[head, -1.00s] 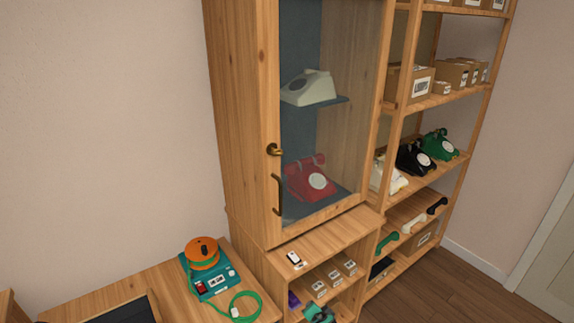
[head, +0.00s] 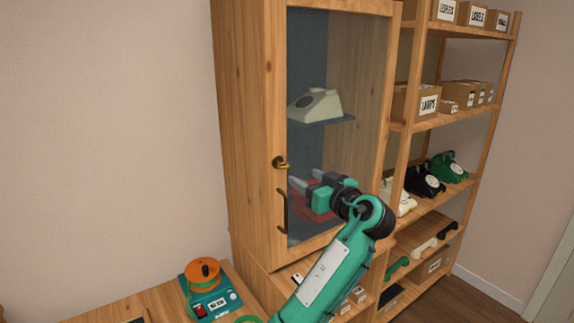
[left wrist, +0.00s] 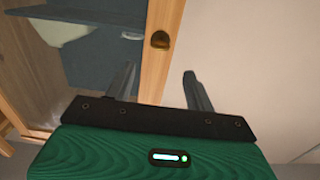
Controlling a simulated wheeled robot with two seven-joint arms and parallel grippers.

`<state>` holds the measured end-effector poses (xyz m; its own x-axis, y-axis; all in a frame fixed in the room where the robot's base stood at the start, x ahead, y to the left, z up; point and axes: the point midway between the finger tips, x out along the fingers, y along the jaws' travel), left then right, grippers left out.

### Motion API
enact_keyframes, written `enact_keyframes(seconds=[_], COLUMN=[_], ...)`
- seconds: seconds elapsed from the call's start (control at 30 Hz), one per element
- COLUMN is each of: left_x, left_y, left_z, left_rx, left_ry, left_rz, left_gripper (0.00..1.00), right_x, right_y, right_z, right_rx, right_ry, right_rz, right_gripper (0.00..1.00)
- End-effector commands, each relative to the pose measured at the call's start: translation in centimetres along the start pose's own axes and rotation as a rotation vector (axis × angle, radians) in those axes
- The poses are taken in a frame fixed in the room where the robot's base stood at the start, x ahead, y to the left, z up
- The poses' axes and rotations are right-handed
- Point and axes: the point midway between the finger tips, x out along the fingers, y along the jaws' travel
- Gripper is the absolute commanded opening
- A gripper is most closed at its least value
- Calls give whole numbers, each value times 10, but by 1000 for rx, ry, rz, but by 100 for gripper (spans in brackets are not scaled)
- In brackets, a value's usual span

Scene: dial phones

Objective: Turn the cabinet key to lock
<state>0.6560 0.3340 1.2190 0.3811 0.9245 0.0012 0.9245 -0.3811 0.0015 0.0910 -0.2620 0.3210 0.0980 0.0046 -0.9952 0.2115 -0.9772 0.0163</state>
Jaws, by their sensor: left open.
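The brass key (head: 280,163) sits in the lock on the left frame of the tall wooden cabinet's glass door (head: 330,65). The door appears closed. My left gripper (head: 298,180) is in front of the glass, to the right of the key and slightly lower, with its fingers pointing left. It is open and empty. In the left wrist view the key (left wrist: 160,40) shows beyond the gap between the open fingers (left wrist: 159,72), apart from them. My right gripper is not in view.
A dark door handle (head: 282,211) is just below the key. A cream phone (head: 315,105) and a partly hidden red phone (head: 318,213) are behind the glass. Open shelves with boxes and phones stand right. A teal device with an orange reel (head: 204,271) sits lower left.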

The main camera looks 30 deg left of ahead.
Motion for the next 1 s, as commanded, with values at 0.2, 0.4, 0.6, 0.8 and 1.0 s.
enact_keyframes(seconds=[0.2,0.4,0.6,0.8,1.0], left_x=[49,81,94,95,95], left_y=[-1,0,0,0,0], left_z=[-4,-2,0,1,1], left_rx=[5,5,4,3,3], left_ry=[2,0,-1,-1,-1], left_rz=[-4,-2,1,1,1], left_gripper=[55,55,55,55,31], right_x=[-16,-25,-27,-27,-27], right_y=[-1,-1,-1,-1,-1], right_z=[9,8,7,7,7], right_rx=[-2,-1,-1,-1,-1], right_ry=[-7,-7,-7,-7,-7], right_rz=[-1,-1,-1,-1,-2], right_gripper=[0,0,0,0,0])
